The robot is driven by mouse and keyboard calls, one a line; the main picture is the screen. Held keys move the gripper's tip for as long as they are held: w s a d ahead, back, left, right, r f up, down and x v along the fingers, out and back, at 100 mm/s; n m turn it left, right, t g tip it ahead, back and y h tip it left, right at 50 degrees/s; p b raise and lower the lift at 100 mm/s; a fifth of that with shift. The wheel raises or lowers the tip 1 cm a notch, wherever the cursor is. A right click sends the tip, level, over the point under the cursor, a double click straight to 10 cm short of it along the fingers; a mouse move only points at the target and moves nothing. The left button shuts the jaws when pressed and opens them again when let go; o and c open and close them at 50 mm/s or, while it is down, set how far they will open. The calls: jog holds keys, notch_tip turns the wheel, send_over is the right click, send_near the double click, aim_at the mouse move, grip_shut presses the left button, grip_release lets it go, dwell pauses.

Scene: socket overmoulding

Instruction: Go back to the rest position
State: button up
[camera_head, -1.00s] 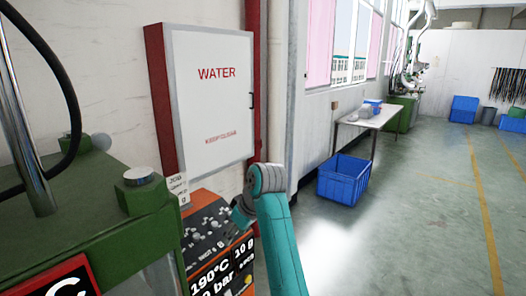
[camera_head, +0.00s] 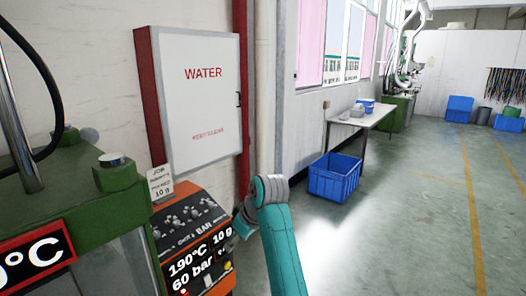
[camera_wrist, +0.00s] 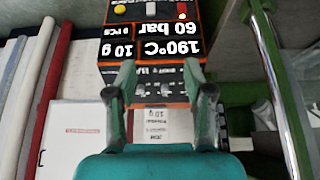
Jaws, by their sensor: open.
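My gripper (camera_wrist: 160,78) shows at the middle of the wrist view, with its two grey-green fingers apart and nothing between them. Beyond the fingers is the orange and black control box (camera_wrist: 146,22), seen upside down, with readings of 190°C, 60 bar and 10 g. In the head view my teal arm rises in front of the right side of the control box (camera_head: 180,225). My gripper is mostly hidden there behind the grey wrist joint.
A green machine (camera_head: 112,178) stands at the left. A white WATER cabinet (camera_head: 205,110) with a red side hangs on the wall. A blue crate (camera_head: 335,180) sits on the floor by a table (camera_head: 370,117). Open floor (camera_head: 410,210) lies to the right.

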jog(key=s+d+f+m+t, duration=0.1)
jog(key=d+f, duration=0.1)
jog(key=f, duration=0.4)
jog(key=s+d+f+m, duration=0.1)
jog(key=s+d+f, duration=0.1)
jog(key=f, duration=0.5)
jog(key=s+d+f+m+t+h, duration=0.1)
jog(key=s+d+f+m+t, duration=0.1)
jog(key=s+d+f, duration=0.6)
jog(key=s+d+f+m+t, duration=0.2)
jog(key=s+d+f, duration=0.2)
jog(key=s+f, duration=0.75)
jog(key=s+d+r+m+t+h, duration=0.1)
jog(key=s+d+t, duration=0.15)
jog(key=s, duration=0.75)
jog(key=s+d+r+m+t+h, duration=0.15)
jog(key=s+d, duration=0.25)
jog(key=s, duration=0.7)
jog(key=s+d+r+m+t, duration=0.1)
jog(key=s+d+r+t, duration=0.1)
jog(key=s+r, duration=1.2)
jog(key=shift+s+d+r+m+h, duration=0.35)
jog(key=shift+s+d+h, duration=0.15)
jog(key=shift+s, duration=0.3)
